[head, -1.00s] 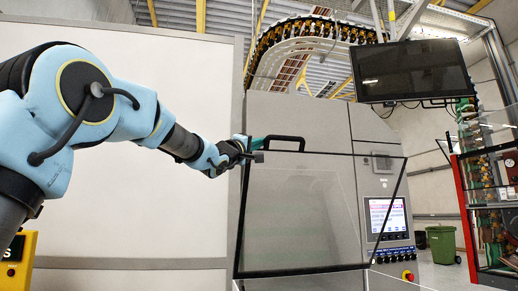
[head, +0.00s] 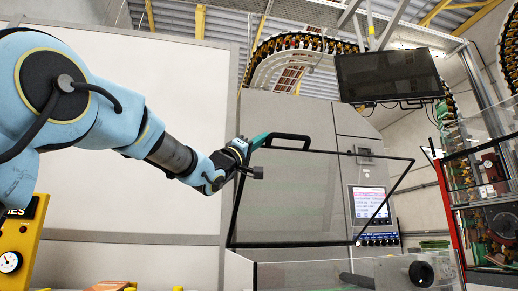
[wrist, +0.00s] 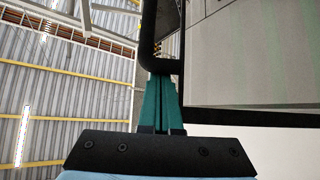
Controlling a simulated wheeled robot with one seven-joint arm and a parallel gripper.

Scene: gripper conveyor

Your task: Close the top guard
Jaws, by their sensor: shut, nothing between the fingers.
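The top guard (head: 290,200) is a clear panel with a thin black frame in front of the grey machine. It stands tilted, its upper edge wider in view than its lower edge. A black bar handle (head: 290,137) is at its upper left; the handle also shows large in the wrist view (wrist: 147,50). My gripper (head: 259,140) has teal fingers, shut together with nothing between them, at the left end of the handle. In the wrist view the fingertips (wrist: 160,78) meet the handle's lower bend; whether they touch it I cannot tell.
A second clear guard (head: 320,275) with a black knob is below. A lit control screen (head: 369,203) is behind the guard's right side. A dark monitor (head: 389,76) hangs above. A yellow gauge box (head: 22,240) is at lower left, a red-framed machine at right.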

